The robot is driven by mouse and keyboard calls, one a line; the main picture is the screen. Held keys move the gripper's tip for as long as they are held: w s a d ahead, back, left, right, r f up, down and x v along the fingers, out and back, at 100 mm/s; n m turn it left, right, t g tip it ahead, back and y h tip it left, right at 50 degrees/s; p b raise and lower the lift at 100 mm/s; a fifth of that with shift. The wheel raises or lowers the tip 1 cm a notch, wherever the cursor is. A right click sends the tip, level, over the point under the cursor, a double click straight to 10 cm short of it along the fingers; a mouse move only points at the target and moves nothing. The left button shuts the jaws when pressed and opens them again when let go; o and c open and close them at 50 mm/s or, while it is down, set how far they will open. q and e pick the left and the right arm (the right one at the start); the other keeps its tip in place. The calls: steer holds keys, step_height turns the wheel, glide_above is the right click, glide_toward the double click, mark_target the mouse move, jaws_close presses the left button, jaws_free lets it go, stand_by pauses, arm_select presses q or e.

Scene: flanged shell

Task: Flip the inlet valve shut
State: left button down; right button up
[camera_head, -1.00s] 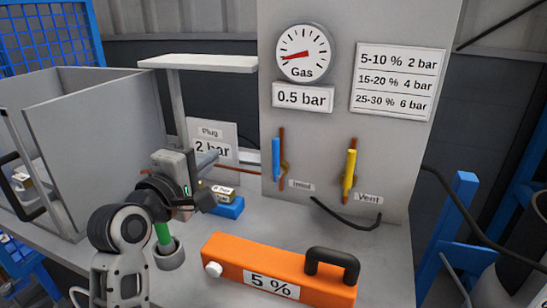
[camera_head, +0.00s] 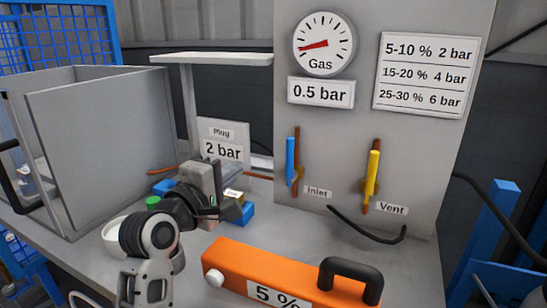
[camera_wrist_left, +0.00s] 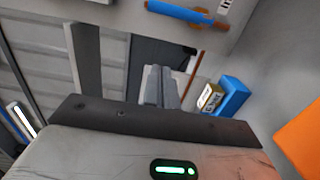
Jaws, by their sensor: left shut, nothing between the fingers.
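The inlet valve's blue handle (camera_head: 291,160) stands upright on the grey panel, above the "Inlet" label (camera_head: 318,192). It also shows at the top of the left wrist view (camera_wrist_left: 180,12). My left gripper (camera_wrist_left: 160,75) is shut and empty, its narrow fingers together, and is apart from the handle. In the head view my left gripper's body (camera_head: 205,182) is left of and lower than the handle; its fingertips are hard to make out there. The pressure gauge (camera_head: 324,44) sits above the valve, its red needle pointing left. My right gripper is not in view.
The yellow vent handle (camera_head: 372,173) is upright, right of the inlet. An orange "5 %" block (camera_head: 290,272) with a black handle lies in front. A blue block (camera_head: 240,213) sits beside my gripper. A grey bin (camera_head: 100,140) and a shelf (camera_head: 212,58) stand left.

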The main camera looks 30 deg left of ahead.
mark_target(292, 160)
arm_select(q)
steer(key=w+d, duration=0.4)
steer(key=w, duration=0.5)
steer(key=shift+w, duration=0.3)
steer(key=shift+p, duration=0.3)
